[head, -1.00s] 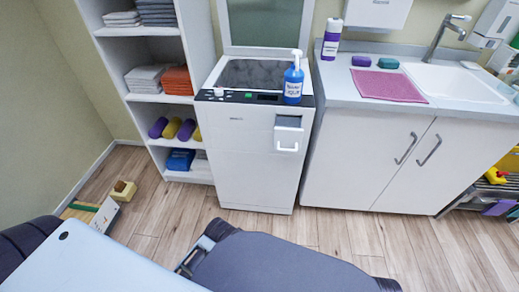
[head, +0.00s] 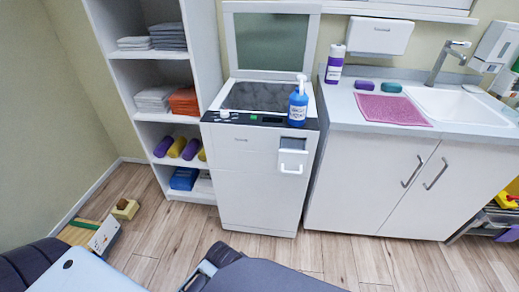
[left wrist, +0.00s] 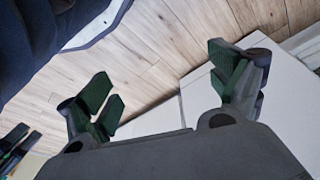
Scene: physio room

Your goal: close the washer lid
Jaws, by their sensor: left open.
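The white washer (head: 260,180) stands against the wall between the shelf and the sink cabinet. Its lid (head: 270,42), a white frame with a dark green-grey pane, stands upright at the back, so the top opening (head: 256,97) is uncovered. A blue pump bottle (head: 298,104) stands on the right front of the washer's top. In the left wrist view my left gripper (left wrist: 163,84) is open and empty, its green-padded fingers far apart above the floor. Dark fingers at that view's lower left edge look like my right gripper (left wrist: 18,148); their opening is unclear.
A white shelf (head: 203,60) with towels and rolls stands left of the washer. The counter (head: 350,108) at right holds a pink mat (head: 392,109), a purple-labelled bottle (head: 335,64) and a sink (head: 460,106). Floor before the washer is partly clear.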

